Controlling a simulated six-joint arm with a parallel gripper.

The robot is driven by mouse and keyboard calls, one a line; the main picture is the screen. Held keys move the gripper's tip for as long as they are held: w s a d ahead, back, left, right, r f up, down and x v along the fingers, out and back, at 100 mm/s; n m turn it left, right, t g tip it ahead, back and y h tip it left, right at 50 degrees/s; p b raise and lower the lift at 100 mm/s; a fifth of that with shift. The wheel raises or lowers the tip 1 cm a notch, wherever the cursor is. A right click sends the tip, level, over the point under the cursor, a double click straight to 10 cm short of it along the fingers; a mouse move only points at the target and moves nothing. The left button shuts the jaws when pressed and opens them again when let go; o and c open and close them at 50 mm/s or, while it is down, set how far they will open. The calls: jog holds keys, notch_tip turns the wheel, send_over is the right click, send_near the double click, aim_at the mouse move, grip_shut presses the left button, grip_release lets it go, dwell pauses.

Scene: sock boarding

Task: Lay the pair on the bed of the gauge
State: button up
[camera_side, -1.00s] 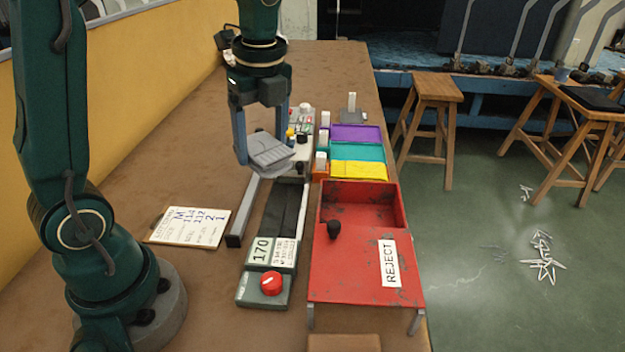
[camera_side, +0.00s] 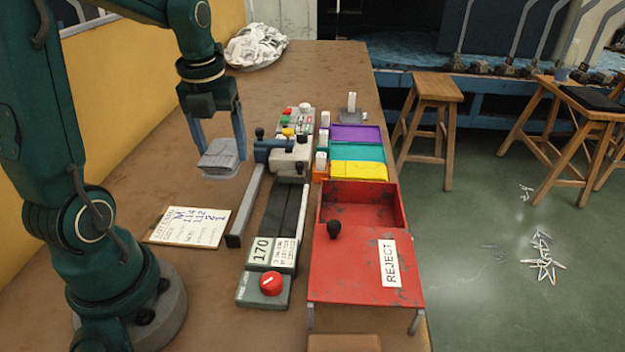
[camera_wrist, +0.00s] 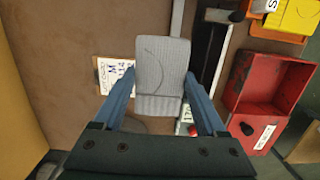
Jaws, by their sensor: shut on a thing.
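The pair (camera_side: 220,160) is a light grey, ribbed, folded sock bundle. My gripper (camera_side: 222,150) is shut on it, with one blue finger at each side. In the wrist view the pair (camera_wrist: 160,72) lies flat between the fingers. The gauge has a dark, long bed (camera_side: 284,212), a blue and white head (camera_side: 288,153) at its far end, a "170" display (camera_side: 261,251) and a red knob (camera_side: 271,283). The bed is bare in view. The pair is left of the gauge and its grey rail (camera_side: 245,207), apart from the bed. Its height above the table is hard to tell.
A red REJECT tray (camera_side: 350,290) stands right of the gauge. Yellow (camera_side: 358,171), teal and purple bins sit behind it. A written card (camera_side: 190,225) lies left of the rail. A white cloth pile (camera_side: 255,47) is at the back.

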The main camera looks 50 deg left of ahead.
send_over(284, 215)
jog(key=f, duration=0.6)
jog(key=shift+s+d+f, duration=0.1)
jog(key=shift+s, duration=0.1)
jog(key=shift+f, duration=2)
jog(key=shift+f, duration=0.15)
jog(key=o, duration=1.3)
